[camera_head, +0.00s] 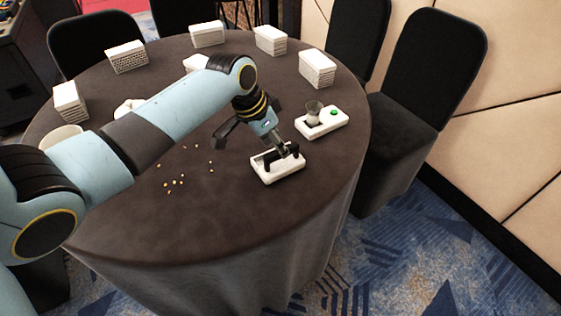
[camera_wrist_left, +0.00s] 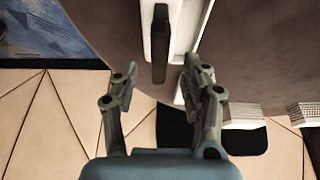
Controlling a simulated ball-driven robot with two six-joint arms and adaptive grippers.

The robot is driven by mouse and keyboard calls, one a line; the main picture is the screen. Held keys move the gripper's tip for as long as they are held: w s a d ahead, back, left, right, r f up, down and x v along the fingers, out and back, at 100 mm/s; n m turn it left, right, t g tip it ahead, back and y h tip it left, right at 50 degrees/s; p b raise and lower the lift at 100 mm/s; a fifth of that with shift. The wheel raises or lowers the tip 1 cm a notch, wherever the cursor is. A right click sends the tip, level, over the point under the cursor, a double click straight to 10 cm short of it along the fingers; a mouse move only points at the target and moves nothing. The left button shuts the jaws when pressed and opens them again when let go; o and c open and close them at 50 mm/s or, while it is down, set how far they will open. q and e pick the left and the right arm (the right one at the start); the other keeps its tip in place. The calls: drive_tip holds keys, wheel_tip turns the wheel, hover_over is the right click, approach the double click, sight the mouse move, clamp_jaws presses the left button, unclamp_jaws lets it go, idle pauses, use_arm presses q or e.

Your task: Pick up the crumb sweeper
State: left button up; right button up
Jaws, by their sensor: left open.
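The crumb sweeper (camera_head: 266,176) is a white block-like body with a black handle, lying on the dark round table near its right front edge. In the left wrist view its black handle (camera_wrist_left: 160,45) stands out against the white body at the top. My left gripper (camera_head: 283,150) is at the sweeper, over its upper side, and partly hides it. In the wrist view the fingers (camera_wrist_left: 160,72) are apart, with the near end of the handle between them; I see no finger touching it. My right gripper is not in view.
A white tray (camera_head: 332,125) with a small cup and a green item is close behind the sweeper. Crumbs (camera_head: 174,184) lie to the left on the tablecloth (camera_head: 190,225). Several white boxes (camera_head: 317,67) line the far rim. Black chairs (camera_head: 435,70) stand around. The table's front is clear.

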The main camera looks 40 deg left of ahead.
sight(278, 157)
use_arm(q)
drive_tip(key=x, duration=0.4)
drive_tip(key=shift+w+f, duration=0.1)
drive_tip(key=shift+f, duration=0.2)
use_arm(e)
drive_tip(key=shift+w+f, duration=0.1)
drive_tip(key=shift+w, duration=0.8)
use_arm(q)
drive_tip(key=shift+r, duration=0.1)
drive_tip(key=shift+c, duration=0.4)
drive_tip(key=shift+c, duration=1.1)
clamp_jaws()
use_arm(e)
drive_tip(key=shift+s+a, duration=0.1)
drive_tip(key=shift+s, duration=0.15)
